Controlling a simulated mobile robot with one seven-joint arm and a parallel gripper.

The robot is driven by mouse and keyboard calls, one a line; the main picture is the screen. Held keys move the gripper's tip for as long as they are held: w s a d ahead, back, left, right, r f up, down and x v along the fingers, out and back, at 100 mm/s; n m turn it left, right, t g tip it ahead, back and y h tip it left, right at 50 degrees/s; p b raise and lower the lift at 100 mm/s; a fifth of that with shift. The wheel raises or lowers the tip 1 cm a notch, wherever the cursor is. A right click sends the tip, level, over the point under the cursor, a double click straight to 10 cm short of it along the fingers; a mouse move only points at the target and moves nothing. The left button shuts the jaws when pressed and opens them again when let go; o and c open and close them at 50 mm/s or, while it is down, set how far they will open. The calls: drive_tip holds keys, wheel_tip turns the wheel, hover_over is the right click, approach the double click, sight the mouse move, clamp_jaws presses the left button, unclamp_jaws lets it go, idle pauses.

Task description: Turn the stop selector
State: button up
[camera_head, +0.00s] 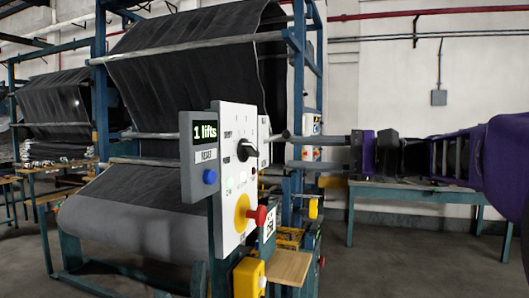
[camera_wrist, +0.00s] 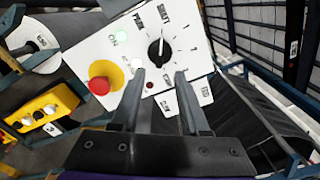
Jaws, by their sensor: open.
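The selector is a black rotary knob (camera_head: 246,150) on a white control panel (camera_head: 231,182). In the wrist view the knob (camera_wrist: 159,50) sits inside a ring of printed words and numbers, with its pale pointer line toward the top. I cannot tell which machine function it sets. My gripper (camera_head: 288,150) comes in from the right in the head view, to the right of the panel. In the wrist view my gripper (camera_wrist: 159,82) is open and empty. Its two dark fingers point toward the panel, with the knob beyond the gap and not held.
A red stop button (camera_wrist: 99,86) on a yellow disc is on the same panel. A side display (camera_head: 205,131) reads "1 lifts" above a blue button (camera_head: 209,176). A yellow button box (camera_head: 249,278) hangs below. Grey rolls (camera_head: 135,222) are on the blue frame behind.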

sight(257, 151)
drive_tip(key=x, duration=0.7)
drive_tip(key=shift+w+a+f, duration=0.1)
drive_tip(key=shift+a, duration=0.25)
clamp_jaws()
